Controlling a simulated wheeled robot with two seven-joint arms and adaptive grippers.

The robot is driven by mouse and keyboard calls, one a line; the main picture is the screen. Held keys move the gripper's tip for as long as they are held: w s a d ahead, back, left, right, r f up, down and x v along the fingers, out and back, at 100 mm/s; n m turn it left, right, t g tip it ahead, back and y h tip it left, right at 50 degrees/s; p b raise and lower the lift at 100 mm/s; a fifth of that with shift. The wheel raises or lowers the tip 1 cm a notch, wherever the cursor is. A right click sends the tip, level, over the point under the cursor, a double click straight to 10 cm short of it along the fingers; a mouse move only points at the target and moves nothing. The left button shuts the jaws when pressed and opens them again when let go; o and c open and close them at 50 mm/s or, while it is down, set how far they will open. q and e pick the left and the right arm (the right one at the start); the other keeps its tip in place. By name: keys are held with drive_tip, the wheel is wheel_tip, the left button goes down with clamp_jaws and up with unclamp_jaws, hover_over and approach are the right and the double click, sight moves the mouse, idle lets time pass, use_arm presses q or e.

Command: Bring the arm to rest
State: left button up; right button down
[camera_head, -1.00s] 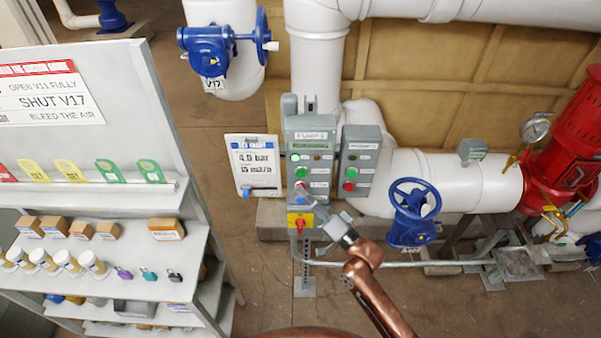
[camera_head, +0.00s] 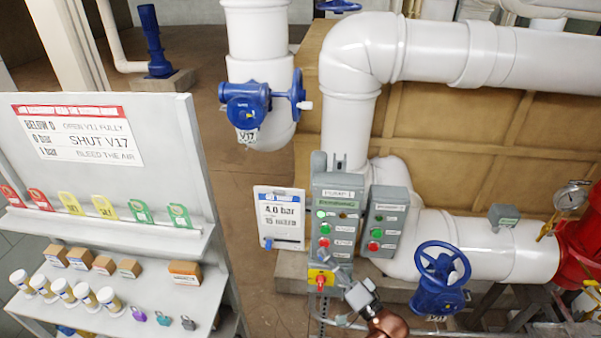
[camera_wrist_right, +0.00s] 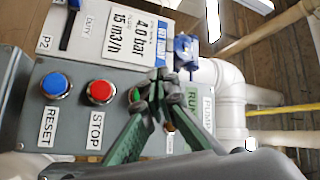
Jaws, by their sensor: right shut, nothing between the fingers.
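My right gripper (camera_head: 336,274) is in front of the lower part of the grey pump control box (camera_head: 337,190) in the head view, with my copper-coloured arm entering from the bottom. In the right wrist view its green fingers (camera_wrist_right: 152,95) come together at the tips with nothing between them. They cover part of the box face, beside the red STOP button (camera_wrist_right: 101,92) and the blue RESET button (camera_wrist_right: 55,86). I cannot tell for sure whether the tips touch the panel; they look apart from it. My left gripper is not in view.
A second button box (camera_head: 386,222) and a blue handwheel (camera_head: 442,268) stand right of the pump box. Blue valve V17 (camera_head: 247,105) is above. A shelf unit (camera_head: 190,245) stands at the left, with bare floor between.

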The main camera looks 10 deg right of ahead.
drive_tip(key=s+d+f+n+g+h, duration=0.1)
drive_tip(key=s+d+f+g+h, duration=0.2)
drive_tip(key=f, duration=0.4)
drive_tip(key=s+d+f+n+g+h, duration=0.1)
drive_tip(key=s+d+f+n+g, duration=0.1)
drive_tip(key=s+f, duration=0.3)
drive_tip(key=s+d+f+n+g+h, duration=0.1)
drive_tip(key=s+d+f+g+h, duration=0.15)
drive_tip(key=f, duration=0.55)
drive_tip(key=s+d+f+n+g+h, duration=0.15)
drive_tip(key=s+d+f+g, duration=0.3)
drive_tip(key=s, duration=0.65)
drive_tip(key=s+d+f+n+g+h, duration=0.1)
drive_tip(key=s+d+f+g+h, duration=0.2)
drive_tip(key=s+d+f, duration=0.5)
drive_tip(key=s+a+f+g+y+b, duration=0.1)
drive_tip(key=s+a+f+b, duration=0.1)
drive_tip(key=f, duration=1.4)
drive_tip(key=s+a+f+b, duration=0.1)
drive_tip(key=s+f, duration=0.2)
drive_tip(key=f, duration=1.3)
drive_tip(key=s+f+g+b, duration=0.1)
drive_tip(key=s+f+b, duration=0.1)
drive_tip(key=s+f, duration=1.6)
drive_tip(key=shift+s+a+n+b, duration=0.15)
drive_tip(key=shift+s+n+b, duration=0.1)
drive_tip(key=shift+n+b, duration=0.15)
